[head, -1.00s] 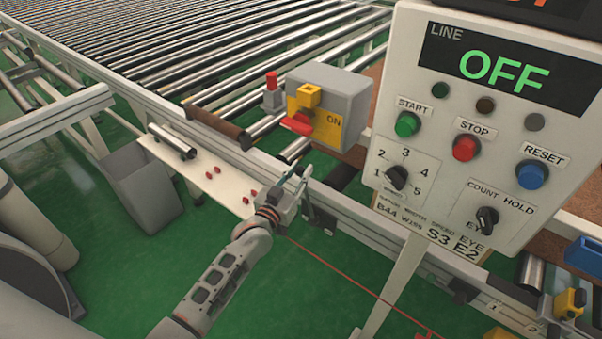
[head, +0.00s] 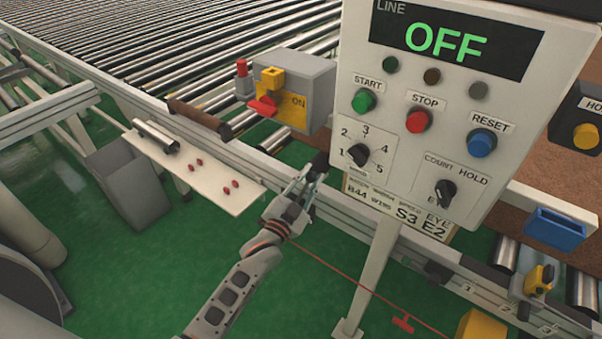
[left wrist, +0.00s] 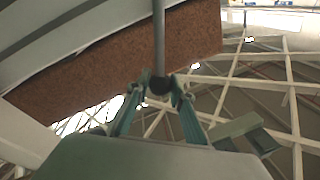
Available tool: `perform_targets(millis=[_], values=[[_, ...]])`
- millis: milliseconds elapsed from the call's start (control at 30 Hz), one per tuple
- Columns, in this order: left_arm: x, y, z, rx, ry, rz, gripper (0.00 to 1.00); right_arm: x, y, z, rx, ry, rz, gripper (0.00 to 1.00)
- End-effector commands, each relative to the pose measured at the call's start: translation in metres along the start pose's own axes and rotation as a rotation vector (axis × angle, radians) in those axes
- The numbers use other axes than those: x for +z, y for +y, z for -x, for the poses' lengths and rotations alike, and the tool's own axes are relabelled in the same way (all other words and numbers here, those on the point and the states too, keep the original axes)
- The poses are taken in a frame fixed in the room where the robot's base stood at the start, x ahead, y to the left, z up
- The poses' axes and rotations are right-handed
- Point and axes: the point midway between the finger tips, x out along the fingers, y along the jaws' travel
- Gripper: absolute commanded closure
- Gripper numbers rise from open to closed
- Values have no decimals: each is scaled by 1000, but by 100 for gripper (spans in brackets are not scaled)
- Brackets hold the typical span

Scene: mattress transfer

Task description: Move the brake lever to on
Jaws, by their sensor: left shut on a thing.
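In the left wrist view, a straight grey rod ends in a dark round knob (left wrist: 159,84), which sits between my left fingertips (left wrist: 160,92). My left gripper is shut on this lever knob. In the head view, my left gripper (head: 308,180) reaches up to the rail just left of the control panel, with a dark piece (head: 320,160) at its tips. The rod is hard to make out there, and no brake label can be read beside it. My right gripper is not in view.
The control panel (head: 400,165) reads LINE OFF and stands close right of my gripper. A grey box (head: 308,85) with a red handle (head: 262,107) and an ON label is behind. A white shelf (head: 215,185) with red pieces and a grey bin (head: 128,190) are left.

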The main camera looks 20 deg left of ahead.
Motion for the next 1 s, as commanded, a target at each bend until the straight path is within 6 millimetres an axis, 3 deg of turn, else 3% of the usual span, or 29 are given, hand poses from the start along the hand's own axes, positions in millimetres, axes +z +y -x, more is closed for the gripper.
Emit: perform_targets(millis=[300, 800, 833, 867, 1000], values=[[-4, 19, 3, 2, 20, -99, 100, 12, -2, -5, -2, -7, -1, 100], [-4, 24, 4, 6, 22, -116, 100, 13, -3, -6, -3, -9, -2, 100], [-4, 24, 4, 7, 22, -116, 70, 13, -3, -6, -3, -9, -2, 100], [-4, 24, 4, 7, 22, -116, 62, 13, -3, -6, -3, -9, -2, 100], [-4, 23, 4, 5, 22, -115, 61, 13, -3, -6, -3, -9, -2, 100]])
